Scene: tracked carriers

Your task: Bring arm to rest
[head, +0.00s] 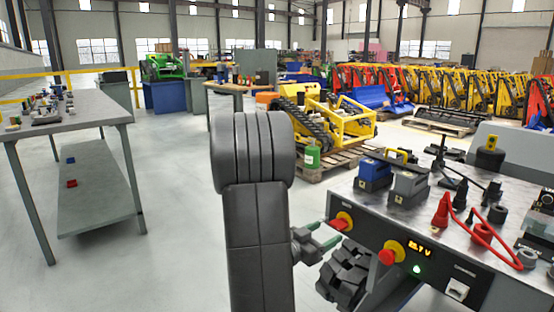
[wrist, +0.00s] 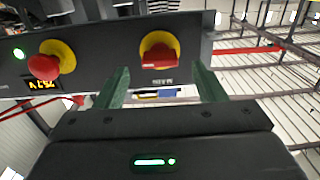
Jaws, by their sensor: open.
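My gripper (head: 329,232) is open and empty, with its two green fingers facing the dark front panel (head: 410,262) of a bench unit. In the wrist view, my gripper (wrist: 160,72) has its fingers spread apart. A red rotary switch on a yellow plate (wrist: 160,55) shows between and beyond the fingertips, with nothing held. The red switch (head: 342,221) also shows in the head view, just beyond the fingers; the exact gap is hard to tell. My dark arm link stands upright in the middle of the head view and hides part of the floor.
A red push button (head: 388,257), a lit display (head: 420,246) and a green light share the panel. The bench top (head: 408,203) carries blue and grey blocks, red cables and clamps. A grey table (head: 75,128) stands left, with clear floor (head: 170,230) between.

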